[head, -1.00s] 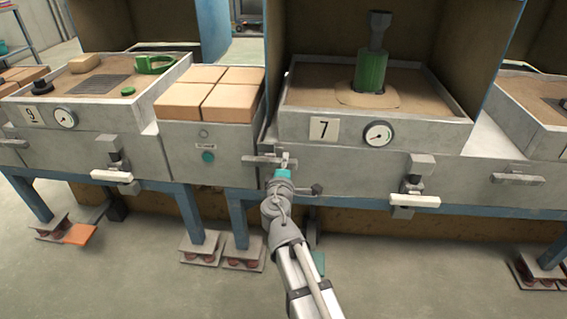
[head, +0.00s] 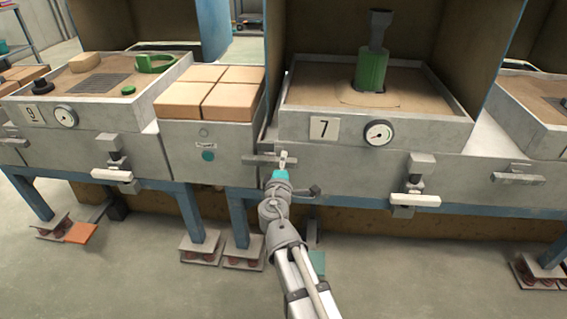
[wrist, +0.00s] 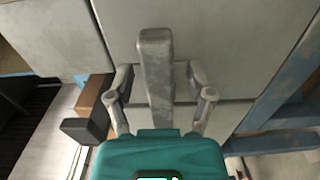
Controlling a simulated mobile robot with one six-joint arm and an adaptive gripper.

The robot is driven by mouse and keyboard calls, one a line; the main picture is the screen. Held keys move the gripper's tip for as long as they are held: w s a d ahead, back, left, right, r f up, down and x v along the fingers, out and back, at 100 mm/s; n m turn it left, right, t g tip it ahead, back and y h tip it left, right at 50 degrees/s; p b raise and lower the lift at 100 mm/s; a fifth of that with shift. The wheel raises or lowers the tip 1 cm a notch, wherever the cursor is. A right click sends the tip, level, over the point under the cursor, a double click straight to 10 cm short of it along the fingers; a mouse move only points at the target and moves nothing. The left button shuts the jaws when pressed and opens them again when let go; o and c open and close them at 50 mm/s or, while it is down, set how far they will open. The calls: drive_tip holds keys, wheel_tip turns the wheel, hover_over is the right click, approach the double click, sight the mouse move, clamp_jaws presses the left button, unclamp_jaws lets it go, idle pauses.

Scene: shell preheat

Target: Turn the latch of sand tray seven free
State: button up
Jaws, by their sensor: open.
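Sand tray seven (head: 290,128) carries a "7" plate (head: 324,128) and a round gauge (head: 379,134). A grey bar handle (head: 258,160) sits level at its lower left front. A latch with a white handle (head: 415,200) sits at its right front. My gripper (head: 283,158) is at the right end of the grey bar. In the wrist view, my gripper (wrist: 159,72) is open with one finger on each side of a worn grey bar (wrist: 156,60). I see gaps beside the bar; contact deeper in is hidden.
Tray nine (head: 90,115), with its own white handle (head: 112,175), stands left, beyond a block of tan bricks (head: 208,92). Another tray (head: 535,125) stands right. Blue legs (head: 238,220) are below. A green cylinder (head: 370,72) stands on tray seven's sand.

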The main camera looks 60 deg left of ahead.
drive_tip(key=v, duration=1.1)
drive_tip(key=shift+s+d, duration=0.15)
idle(0.4)
drive_tip(key=w+d+f+m+t+h+p, duration=0.15)
drive_tip(key=w+d+m+h, duration=0.35)
drive_tip(key=w, duration=0.5)
drive_tip(key=w+d+r+m+t+h+p, duration=0.1)
drive_tip(key=w+d+m+t+h+p, duration=0.15)
drive_tip(key=w+d, duration=0.6)
drive_tip(key=w+d+f+m+g+h+p, duration=0.25)
drive_tip(key=w+d+m+h, duration=0.5)
drive_tip(key=w+d, duration=0.75)
drive_tip(key=w+d+f+m+g+h+p, duration=0.1)
drive_tip(key=d+f+m+g, duration=0.2)
drive_tip(key=d, duration=0.7)
drive_tip(key=w+d+m+g+h+p, duration=0.1)
drive_tip(key=d+m+g+h+p, duration=0.2)
drive_tip(key=d, duration=0.8)
drive_tip(key=s+d+m+g+y+p, duration=0.1)
drive_tip(key=s+d+m+g+y, duration=0.2)
drive_tip(key=d, duration=0.5)
drive_tip(key=s+d+m+g+y+p, duration=0.2)
drive_tip(key=d+m+g, duration=0.15)
drive_tip(key=d, duration=0.55)
wheel_tip(320, 180, up, 39)
drive_tip(key=p, duration=3.7)
drive_tip(key=shift+f+m+p, duration=0.2)
drive_tip(key=shift+m+p, duration=0.15)
drive_tip(key=shift+m, duration=0.1)
